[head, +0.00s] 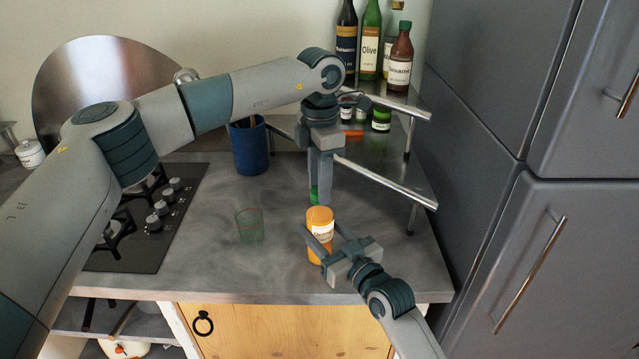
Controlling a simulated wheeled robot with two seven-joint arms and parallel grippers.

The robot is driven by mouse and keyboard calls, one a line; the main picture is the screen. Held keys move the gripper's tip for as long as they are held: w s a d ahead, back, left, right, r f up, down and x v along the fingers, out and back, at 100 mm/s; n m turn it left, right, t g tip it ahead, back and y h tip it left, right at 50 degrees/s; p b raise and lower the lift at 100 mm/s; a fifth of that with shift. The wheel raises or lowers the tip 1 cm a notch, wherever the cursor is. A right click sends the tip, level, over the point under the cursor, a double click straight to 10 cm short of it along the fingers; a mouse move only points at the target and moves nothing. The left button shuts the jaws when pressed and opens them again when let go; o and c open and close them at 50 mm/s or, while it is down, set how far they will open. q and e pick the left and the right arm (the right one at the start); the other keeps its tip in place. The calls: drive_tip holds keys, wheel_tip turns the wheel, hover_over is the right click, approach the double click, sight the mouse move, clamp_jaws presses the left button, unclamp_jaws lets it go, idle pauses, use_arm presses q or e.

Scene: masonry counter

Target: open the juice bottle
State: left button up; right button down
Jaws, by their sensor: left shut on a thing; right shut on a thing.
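The juice bottle (319,215) is orange with a white label and stands upright near the counter's front edge. My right gripper (322,246) is shut around its body from the front right. My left gripper (320,192) points down right above the bottle, shut on a small green cap (314,196). The fingers partly hide the cap. The cap shows just above the bottle's orange top; I cannot tell whether they touch.
A greenish glass (250,226) stands left of the bottle. A blue utensil holder (249,150) is behind it, and a black hob (150,225) lies left. A metal rack (385,183) with jars and bottles stands behind right. Grey cabinets (560,240) bound the right side.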

use_arm(q)
drive_tip(key=n, duration=0.7)
drive_tip(key=shift+n, duration=0.3)
drive_tip(key=n, duration=1.9)
drive_tip(key=shift+w+r+n, duration=0.1)
drive_tip(key=shift+n, duration=0.2)
drive_tip(key=shift+r, duration=0.3)
drive_tip(key=shift+r, duration=0.35)
drive_tip(key=shift+r, duration=0.5)
drive_tip(key=shift+r, duration=1.95)
